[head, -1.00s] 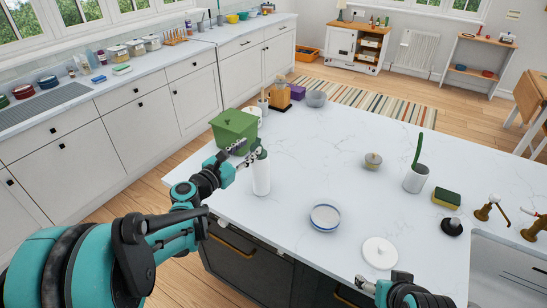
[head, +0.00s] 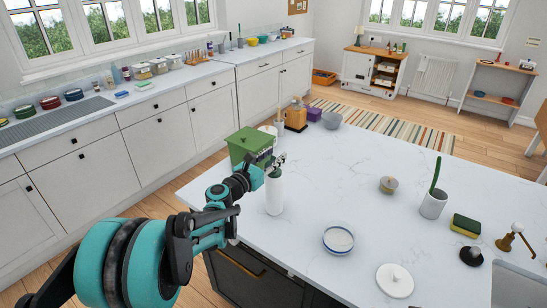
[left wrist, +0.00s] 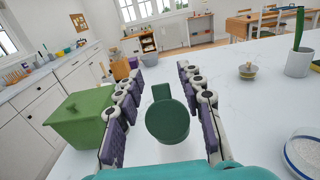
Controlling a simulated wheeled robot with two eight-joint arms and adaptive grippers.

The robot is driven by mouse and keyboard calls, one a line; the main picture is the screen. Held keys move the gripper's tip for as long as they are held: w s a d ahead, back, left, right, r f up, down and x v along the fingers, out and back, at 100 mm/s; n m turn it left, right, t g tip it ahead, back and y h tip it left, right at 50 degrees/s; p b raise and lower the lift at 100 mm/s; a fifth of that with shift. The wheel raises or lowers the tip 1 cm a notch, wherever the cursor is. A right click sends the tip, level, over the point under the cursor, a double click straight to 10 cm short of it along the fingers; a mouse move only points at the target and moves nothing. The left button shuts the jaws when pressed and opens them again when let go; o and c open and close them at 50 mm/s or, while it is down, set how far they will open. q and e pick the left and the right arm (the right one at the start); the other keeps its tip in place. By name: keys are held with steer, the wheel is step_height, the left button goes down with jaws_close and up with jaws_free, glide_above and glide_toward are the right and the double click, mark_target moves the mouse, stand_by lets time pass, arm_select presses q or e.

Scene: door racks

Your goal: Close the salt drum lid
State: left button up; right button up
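A white upright cylinder with a dark green top, which I take as the salt drum (head: 275,197), stands near the island's left edge. Its green round lid (left wrist: 167,123) with a square tab fills the middle of the left wrist view. I cannot tell how far it is open. My left gripper (head: 266,168) is at the top of the drum in the head view. In the left wrist view its fingers (left wrist: 150,85) are spread on both sides of the lid, with gaps showing. It holds nothing. My right gripper is out of view.
A green box (head: 249,145) stands close behind and left of the drum; it also shows in the left wrist view (left wrist: 80,118). A blue-rimmed bowl (head: 338,239) and a white knobbed lid (head: 395,281) lie to the right. The middle of the white worktop (head: 335,180) is clear.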

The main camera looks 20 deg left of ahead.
arm_select(q)
jaws_close()
steer(key=shift+w+d+g+y+p, duration=0.15)
steer(key=shift+w+g+y+p, duration=0.2)
steer(key=shift+g+p, duration=0.6)
steer(key=w+g+p, duration=0.1)
steer(key=g+p, duration=0.1)
steer(key=w+f+g+y+p, duration=0.1)
steer(key=p, duration=0.1)
steer(key=shift+d+f+g+p, duration=0.15)
steer(key=shift+d+g+p, duration=0.2)
steer(key=shift+d, duration=0.05)
steer(key=shift+w+d+f+g+y+p, duration=0.1)
steer(key=shift+w+f+g+y+p, duration=0.3)
steer(key=shift+f+g+p, duration=0.65)
steer(key=shift+w+d+f+g+y+p, duration=0.15)
steer(key=shift+f+g+y+p, duration=0.45)
steer(key=shift+g, duration=0.8)
steer(key=shift+w+f+g+y+p, duration=0.25)
steer(key=shift+f+g+y+p, duration=0.4)
steer(key=shift+g, duration=0.6)
steer(key=shift+f, duration=0.1)
